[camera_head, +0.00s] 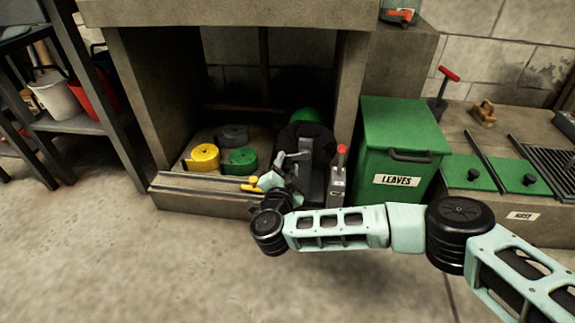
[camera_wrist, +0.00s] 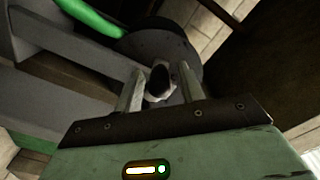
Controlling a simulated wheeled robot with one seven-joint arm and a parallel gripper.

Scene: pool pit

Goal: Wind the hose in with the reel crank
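The hose reel (camera_head: 308,135) is a dark drum in a grey frame, standing in the low concrete bay. Green hose (camera_head: 303,115) shows at its top. In the wrist view the dark drum (camera_wrist: 190,58) lies beyond my fingers, with green hose (camera_wrist: 92,16) at upper left. My gripper (camera_wrist: 160,88) is open, and a dark rounded knob (camera_wrist: 160,79), apparently the crank grip, shows between its fingers. Narrow gaps show beside it; I cannot tell whether either finger touches it. In the head view my wrist hides part of the reel's front.
A red-knobbed lever (camera_head: 341,152) and the green LEAVES bin (camera_head: 400,140) stand close on the right. The bay has a low front ledge. Floor at front left is clear.

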